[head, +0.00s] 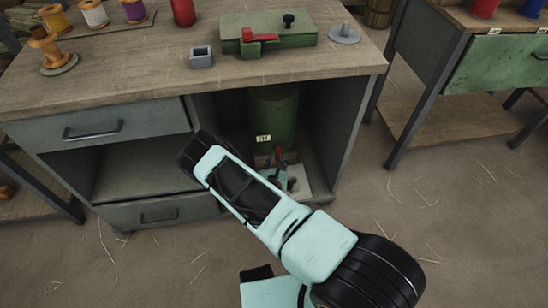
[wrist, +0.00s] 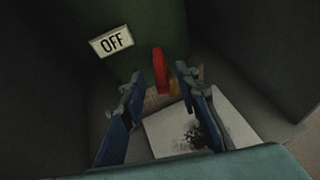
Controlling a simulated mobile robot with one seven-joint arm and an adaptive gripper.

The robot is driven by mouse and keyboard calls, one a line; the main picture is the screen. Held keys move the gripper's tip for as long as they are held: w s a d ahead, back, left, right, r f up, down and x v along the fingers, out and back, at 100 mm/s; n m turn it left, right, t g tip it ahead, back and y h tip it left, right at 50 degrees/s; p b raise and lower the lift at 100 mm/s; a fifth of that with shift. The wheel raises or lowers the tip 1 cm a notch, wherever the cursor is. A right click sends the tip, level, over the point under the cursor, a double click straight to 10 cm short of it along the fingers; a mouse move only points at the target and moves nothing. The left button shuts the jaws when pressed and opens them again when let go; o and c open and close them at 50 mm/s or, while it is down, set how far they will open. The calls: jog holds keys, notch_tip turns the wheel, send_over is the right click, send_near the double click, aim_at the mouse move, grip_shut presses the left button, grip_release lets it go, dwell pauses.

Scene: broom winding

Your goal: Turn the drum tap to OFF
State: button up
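The green drum (head: 273,108) stands in the open bay under the workbench; it also fills the upper middle of the wrist view (wrist: 150,25). A white OFF label (wrist: 112,41) is on its side, left of the tap; the label shows small in the head view (head: 263,138). The tap's red handle (wrist: 159,68) stands roughly upright in the wrist view; it shows in the head view too (head: 278,154). My gripper (wrist: 158,82) is open, one blue finger on each side of the handle's lower end in the picture. I cannot tell whether either finger touches it.
A pale sheet with a dark stain (wrist: 165,137) lies below the tap. Dark bay walls stand close on both sides. The bench top (head: 130,75) overhangs the bay and carries spools and a green device (head: 265,30). The floor (head: 430,230) in front is open, with scattered straw.

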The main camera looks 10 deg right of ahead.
jog(key=shift+w+d+f, duration=0.1)
jog(key=shift+w, duration=0.1)
grip_shut()
dwell(0.4)
